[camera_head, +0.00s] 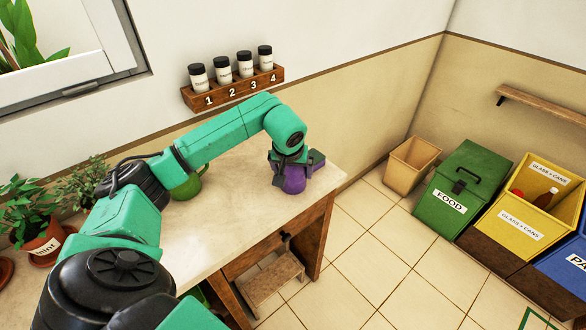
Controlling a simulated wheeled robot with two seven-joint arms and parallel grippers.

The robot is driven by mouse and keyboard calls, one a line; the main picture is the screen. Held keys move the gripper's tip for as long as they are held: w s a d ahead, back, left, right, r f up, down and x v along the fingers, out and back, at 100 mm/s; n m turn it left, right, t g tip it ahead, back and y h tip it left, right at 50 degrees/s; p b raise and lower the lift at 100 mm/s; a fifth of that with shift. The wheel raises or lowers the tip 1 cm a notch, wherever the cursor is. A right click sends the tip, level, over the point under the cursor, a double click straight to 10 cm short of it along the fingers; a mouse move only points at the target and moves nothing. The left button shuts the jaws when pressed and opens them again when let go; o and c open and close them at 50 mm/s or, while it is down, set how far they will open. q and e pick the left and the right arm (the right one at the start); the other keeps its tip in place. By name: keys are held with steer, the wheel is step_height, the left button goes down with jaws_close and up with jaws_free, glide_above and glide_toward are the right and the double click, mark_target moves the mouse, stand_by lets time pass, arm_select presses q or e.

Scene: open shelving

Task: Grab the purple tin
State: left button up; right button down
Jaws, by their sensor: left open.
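A rounded purple object (293,181) stands near the right end of the pale counter (238,190). A darker purple, box-like piece (318,160) shows just behind and to the right of it. I cannot tell for certain which of the two is the tin, or whether they are joined. My left arm reaches over the counter and bends down. My left gripper (287,163) points down, open, at the rounded purple object and covers its upper part. Whether the fingers touch it is hidden. My right gripper is out of view.
A green mug (187,185) is partly hidden behind my left arm. Potted plants (38,235) stand at left. A numbered wall rack (234,88) holds jars. A wooden stool (270,279), a tan bin (411,165) and a green FOOD bin (461,180) stand on the floor.

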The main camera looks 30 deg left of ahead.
arm_select(q)
steer(key=shift+w+f, duration=0.1)
steer(key=shift+f, duration=0.05)
steer(key=c, duration=1.1)
